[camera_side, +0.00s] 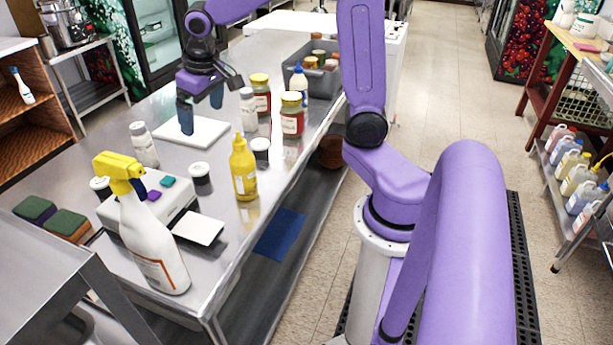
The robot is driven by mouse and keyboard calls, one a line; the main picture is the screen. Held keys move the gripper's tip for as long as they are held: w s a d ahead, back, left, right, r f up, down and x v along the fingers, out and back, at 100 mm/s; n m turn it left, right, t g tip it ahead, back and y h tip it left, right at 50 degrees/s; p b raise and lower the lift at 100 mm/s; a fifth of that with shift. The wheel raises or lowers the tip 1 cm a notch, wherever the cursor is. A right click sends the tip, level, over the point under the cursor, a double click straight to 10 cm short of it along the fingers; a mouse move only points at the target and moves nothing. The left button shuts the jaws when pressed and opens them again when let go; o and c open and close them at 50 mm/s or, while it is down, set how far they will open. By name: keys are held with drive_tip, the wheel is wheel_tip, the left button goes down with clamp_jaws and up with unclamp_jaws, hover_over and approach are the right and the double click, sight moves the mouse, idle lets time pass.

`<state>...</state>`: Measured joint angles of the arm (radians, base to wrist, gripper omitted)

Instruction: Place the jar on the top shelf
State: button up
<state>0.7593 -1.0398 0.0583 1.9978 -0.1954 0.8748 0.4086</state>
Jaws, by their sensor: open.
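Two red jars with yellow lids stand upright on the steel table: one nearer (291,116), with a pale label, and one just behind it (261,94). I cannot tell which jar the task means. My gripper (202,111) points down over a white board (205,134), left of both jars and apart from them. Its dark blue fingers are spread, with nothing seen between them. A wooden rack at the right has a top shelf (562,36) and a lower shelf with bottles. A brown shelf unit (38,118) stands at the left; which top shelf is meant is unclear.
Close to the jars stand a yellow squeeze bottle (244,170), a white bottle (248,109), and a grey bin (322,82) with several jars. A spray bottle (150,235) stands at the table's front.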

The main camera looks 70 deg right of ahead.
drive_tip(key=s+a+f+n, duration=0.1)
drive_tip(key=s+a+n, duration=0.2)
drive_tip(key=s, duration=0.4)
drive_tip(key=s+a+f+n+g+y, duration=0.1)
drive_tip(key=s+a+n, duration=0.2)
drive_tip(key=s+a, duration=0.2)
drive_tip(key=shift+s+n, duration=0.4)
drive_tip(key=shift+s, duration=0.65)
drive_tip(key=s+n, duration=0.2)
drive_tip(key=s, duration=0.2)
drive_tip(key=s+f+n+g, duration=0.1)
drive_tip(key=s+n, duration=0.1)
drive_tip(key=s, duration=0.2)
drive_tip(key=s+f+n, duration=0.1)
drive_tip(key=s+n, duration=0.1)
drive_tip(key=s, duration=0.2)
drive_tip(key=shift+s+f+g, duration=0.25)
drive_tip(key=shift+g, duration=0.05)
drive_tip(key=shift+c, duration=0.5)
